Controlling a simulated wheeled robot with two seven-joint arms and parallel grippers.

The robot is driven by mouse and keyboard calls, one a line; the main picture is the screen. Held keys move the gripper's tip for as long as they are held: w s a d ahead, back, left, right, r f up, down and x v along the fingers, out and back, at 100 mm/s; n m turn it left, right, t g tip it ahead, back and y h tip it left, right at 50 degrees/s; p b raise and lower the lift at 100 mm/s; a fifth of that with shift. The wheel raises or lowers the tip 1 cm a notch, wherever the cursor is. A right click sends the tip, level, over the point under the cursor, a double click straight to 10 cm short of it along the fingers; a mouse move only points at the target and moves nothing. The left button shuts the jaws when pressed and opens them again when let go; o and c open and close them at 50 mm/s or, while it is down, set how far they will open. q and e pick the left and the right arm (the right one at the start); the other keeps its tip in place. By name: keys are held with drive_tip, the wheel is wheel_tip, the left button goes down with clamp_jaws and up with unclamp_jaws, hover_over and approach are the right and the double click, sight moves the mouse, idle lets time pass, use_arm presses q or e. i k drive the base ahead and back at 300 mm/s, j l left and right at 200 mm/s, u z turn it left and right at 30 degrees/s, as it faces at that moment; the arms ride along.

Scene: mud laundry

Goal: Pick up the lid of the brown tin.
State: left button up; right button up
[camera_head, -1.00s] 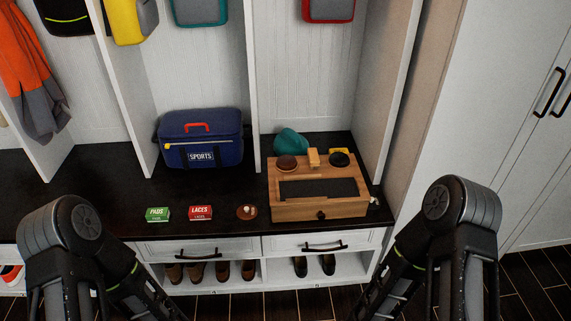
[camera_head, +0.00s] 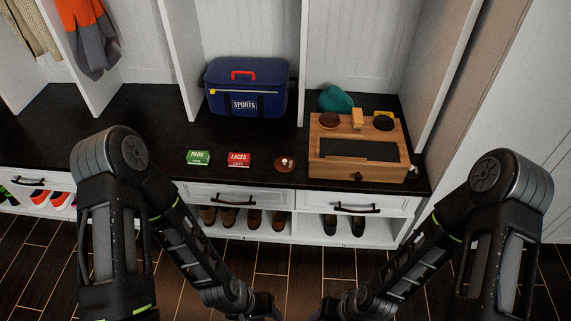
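A round brown tin (camera_head: 328,120) sits on top of a wooden shoe-care box (camera_head: 392,172), at its back left. A small brown disc (camera_head: 284,165) with a pale knob-like spot lies on the dark bench left of the box; I cannot tell whether it is a lid or a whole tin. My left gripper (camera_head: 266,307) and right gripper (camera_head: 328,309) are at the bottom edge, low in front of the bench and well away from both. They are partly cut off, and their fingers do not show clearly.
On the dark bench (camera_head: 140,140) are a green pads box (camera_head: 198,158), a red laces box (camera_head: 239,160) and a blue sports bag (camera_head: 247,88). A dark round tin (camera_head: 383,123) and a tan block (camera_head: 357,118) stand on the wooden box. A teal item (camera_head: 336,99) is behind it.

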sight(284, 164)
drive_tip(key=i+l+z, duration=0.1)
drive_tip(key=i+z, duration=0.2)
drive_tip(key=i, duration=0.35)
drive_tip(key=i+z, duration=0.35)
drive_tip(key=i, duration=0.3)
